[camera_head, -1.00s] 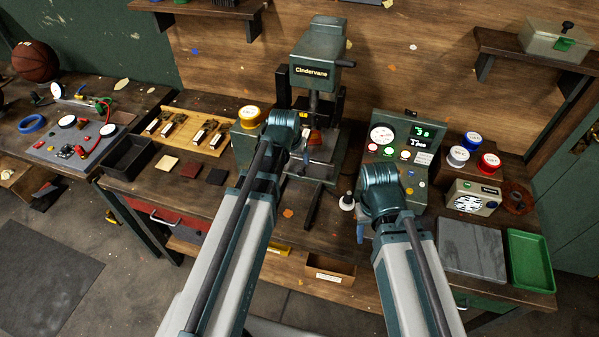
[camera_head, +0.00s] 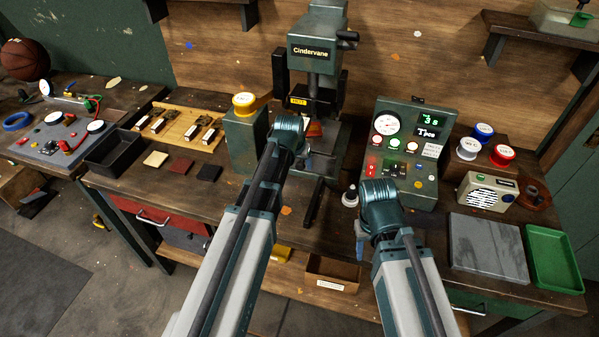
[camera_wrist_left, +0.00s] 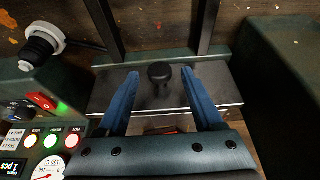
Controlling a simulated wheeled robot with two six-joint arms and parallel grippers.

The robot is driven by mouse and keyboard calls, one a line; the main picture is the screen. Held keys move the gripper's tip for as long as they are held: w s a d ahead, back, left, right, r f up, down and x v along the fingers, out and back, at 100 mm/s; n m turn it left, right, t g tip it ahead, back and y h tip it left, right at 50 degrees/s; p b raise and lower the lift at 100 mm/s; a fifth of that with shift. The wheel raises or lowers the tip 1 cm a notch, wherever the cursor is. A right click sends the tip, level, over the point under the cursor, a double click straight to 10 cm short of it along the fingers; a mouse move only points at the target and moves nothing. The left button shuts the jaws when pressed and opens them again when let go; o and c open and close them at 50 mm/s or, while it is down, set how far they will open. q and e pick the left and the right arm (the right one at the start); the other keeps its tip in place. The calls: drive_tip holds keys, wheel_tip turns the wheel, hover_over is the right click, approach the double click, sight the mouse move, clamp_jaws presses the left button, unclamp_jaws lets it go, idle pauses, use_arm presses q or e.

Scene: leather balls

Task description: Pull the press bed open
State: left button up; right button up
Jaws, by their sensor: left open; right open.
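The dark green Cindervane press (camera_head: 314,62) stands at the back of the bench. Its bed (camera_head: 320,165) is partly hidden behind my left arm in the head view. In the left wrist view the bed is a grey plate (camera_wrist_left: 215,92) with a round black knob (camera_wrist_left: 160,71) at its edge. My left gripper (camera_wrist_left: 160,76) is open, one blue finger on each side of the knob, with visible gaps. I cannot tell how far above the knob the fingertips are. My right gripper (camera_head: 364,226) hangs low in front of the control box, its fingers mostly hidden.
The control box (camera_head: 412,140) with lit buttons stands right of the press, and a white-collared black knob (camera_head: 350,196) sits between them. A grey slab (camera_head: 488,247) and green tray (camera_head: 553,258) lie at right.

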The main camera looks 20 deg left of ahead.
use_arm(q)
drive_tip(key=shift+w+f, duration=0.25)
drive_tip(key=shift+f, duration=0.35)
clamp_jaws()
idle(1.1)
